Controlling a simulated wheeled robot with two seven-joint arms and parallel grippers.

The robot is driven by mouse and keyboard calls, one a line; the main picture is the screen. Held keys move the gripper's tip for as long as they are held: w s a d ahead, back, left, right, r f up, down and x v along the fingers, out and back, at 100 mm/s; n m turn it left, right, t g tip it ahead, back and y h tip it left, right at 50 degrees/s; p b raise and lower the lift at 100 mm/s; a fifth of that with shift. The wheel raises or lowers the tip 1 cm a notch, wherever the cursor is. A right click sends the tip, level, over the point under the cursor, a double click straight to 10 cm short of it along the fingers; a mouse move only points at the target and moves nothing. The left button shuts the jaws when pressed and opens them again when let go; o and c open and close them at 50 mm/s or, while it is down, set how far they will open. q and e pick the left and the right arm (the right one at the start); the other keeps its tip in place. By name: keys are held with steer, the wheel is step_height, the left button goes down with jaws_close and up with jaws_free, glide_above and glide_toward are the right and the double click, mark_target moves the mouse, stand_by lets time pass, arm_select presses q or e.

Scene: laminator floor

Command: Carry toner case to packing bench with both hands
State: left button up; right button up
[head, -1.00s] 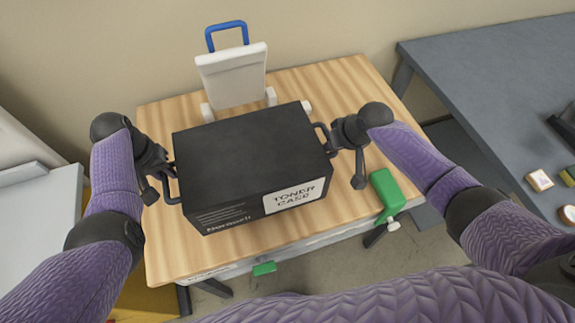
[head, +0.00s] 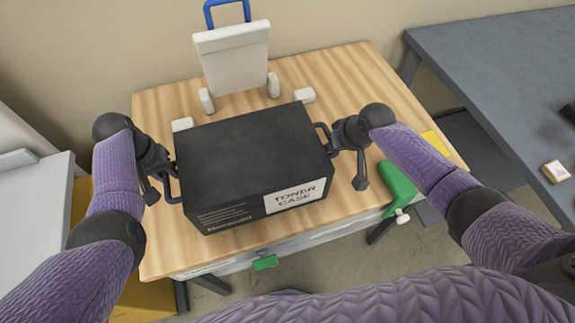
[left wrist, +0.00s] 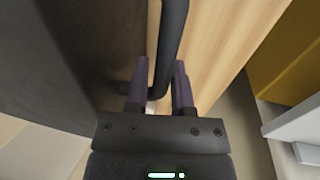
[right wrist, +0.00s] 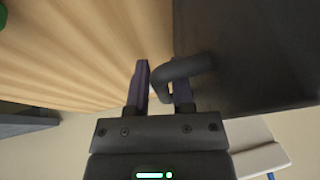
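The toner case (head: 250,150) is a black box with a white "TONER CASE" label, level in front of me over the wooden table in the head view. My left gripper (head: 160,182) is shut on the case's left handle (left wrist: 168,50), which passes between its fingers in the left wrist view (left wrist: 160,88). My right gripper (head: 343,150) is shut on the right handle (right wrist: 185,70), between its fingers in the right wrist view (right wrist: 162,88). The case seems held just above the tabletop; the gap beneath is hidden. I cannot tell which surface is the packing bench.
The wooden table (head: 345,85) bears white blocks (head: 305,95) and a white panel with a blue handle (head: 232,58) behind the case. A green object (head: 397,188) sits at its right front edge. A grey table (head: 490,65) stands right, a white surface (head: 35,205) left.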

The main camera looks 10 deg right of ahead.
arm_select(q)
steer(key=shift+o, duration=1.4)
steer(key=shift+r, duration=0.15)
arm_select(e)
steer(key=shift+o, duration=1.4)
steer(key=shift+r, duration=0.1)
steer(key=shift+r, duration=0.15)
arm_select(q)
step_height(320, 180, up, 7)
steer(key=a, duration=0.1)
steer(key=shift+a+r, duration=0.15)
steer(key=shift+a, duration=0.05)
arm_select(e)
steer(key=v, duration=1.1)
steer(key=shift+s+r, duration=0.25)
steer(key=shift+r, duration=0.05)
steer(key=shift+d, duration=0.1)
